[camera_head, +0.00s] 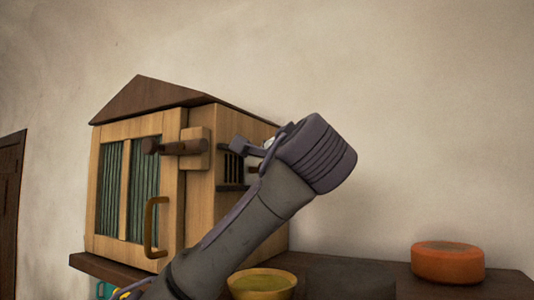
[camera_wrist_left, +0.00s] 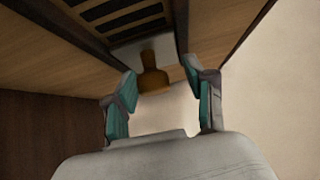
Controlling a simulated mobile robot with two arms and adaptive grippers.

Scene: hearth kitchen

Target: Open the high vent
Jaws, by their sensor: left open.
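A house-shaped wooden cabinet (camera_head: 200,210) stands at the left, with a barred vent (camera_head: 230,168) in its right side. In the left wrist view the vent (camera_wrist_left: 125,22) has dark and light slats in a dark frame. A brown wooden knob (camera_wrist_left: 153,78) sticks out below the slats. My left gripper (camera_head: 243,152) is at the vent's side of the cabinet, its arm reaching up from below. In the left wrist view the gripper (camera_wrist_left: 162,92) is open, with teal-padded fingers on either side of the knob. I cannot tell whether they touch it. My right gripper is not in view.
The cabinet's front door (camera_head: 130,190) has green panels, a curved handle (camera_head: 155,228) and a wooden peg latch (camera_head: 172,147). A yellowish bowl (camera_head: 262,286) and an orange round block (camera_head: 447,264) rest on the dark shelf (camera_head: 395,275). The wall right of the cabinet is bare.

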